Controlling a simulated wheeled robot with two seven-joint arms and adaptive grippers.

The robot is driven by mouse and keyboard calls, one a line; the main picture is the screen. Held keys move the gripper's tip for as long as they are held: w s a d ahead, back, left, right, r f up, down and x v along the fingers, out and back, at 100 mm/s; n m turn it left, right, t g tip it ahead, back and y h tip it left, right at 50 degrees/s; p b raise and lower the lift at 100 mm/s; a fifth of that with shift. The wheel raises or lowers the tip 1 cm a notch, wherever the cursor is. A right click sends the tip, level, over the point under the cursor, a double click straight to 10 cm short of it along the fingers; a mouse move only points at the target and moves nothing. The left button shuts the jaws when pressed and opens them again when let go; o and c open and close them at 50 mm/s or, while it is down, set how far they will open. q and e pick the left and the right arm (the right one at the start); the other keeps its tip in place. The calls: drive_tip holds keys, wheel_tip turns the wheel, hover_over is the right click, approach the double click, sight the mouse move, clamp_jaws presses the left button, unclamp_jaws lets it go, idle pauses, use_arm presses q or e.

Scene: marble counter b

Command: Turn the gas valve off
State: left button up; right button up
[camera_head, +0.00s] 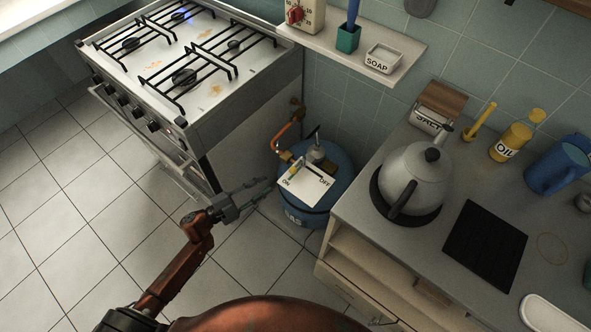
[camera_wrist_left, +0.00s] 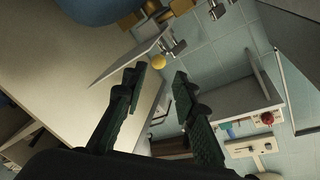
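The blue gas cylinder (camera_head: 341,163) stands on the floor between the stove and the counter. A white plate marked ON and OFF (camera_head: 307,188) is on its top, with a small yellow valve handle (camera_head: 298,166) at the plate's back edge. Whether the handle points to ON or OFF is unclear. My left gripper (camera_head: 262,190) is just left of the cylinder, apart from it. In the left wrist view its fingers (camera_wrist_left: 160,80) are spread with nothing between them. The plate (camera_wrist_left: 112,48) and a yellow round end (camera_wrist_left: 159,61) lie beyond the fingers. My right gripper is out of view.
The stove (camera_head: 195,60) stands at the left with a small blue flame (camera_head: 180,16) on a back burner. An orange hose (camera_head: 287,127) runs between stove and cylinder. The counter (camera_head: 405,232) with a kettle (camera_head: 417,170) is at the right. The tiled floor left of the cylinder is clear.

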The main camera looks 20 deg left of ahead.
sight(292, 171)
use_arm(q)
drive_tip(key=shift+m+h, duration=0.3)
drive_tip(key=b+x, duration=0.1)
drive_tip(key=x, duration=0.4)
drive_tip(key=b+x, duration=0.1)
drive_tip(key=x, duration=0.5)
drive_tip(key=shift+s+d+r+b, duration=0.15)
drive_tip(key=shift+d+r+b, duration=0.05)
drive_tip(key=shift+d+b, duration=0.15)
drive_tip(key=shift+w+d+r, duration=0.1)
drive_tip(key=shift+w+d, duration=0.25)
drive_tip(key=shift+w, duration=0.2)
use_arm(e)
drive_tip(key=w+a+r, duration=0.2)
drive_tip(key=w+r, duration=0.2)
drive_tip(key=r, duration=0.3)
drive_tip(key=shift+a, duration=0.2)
use_arm(q)
drive_tip(key=shift+c, duration=0.2)
clamp_jaws()
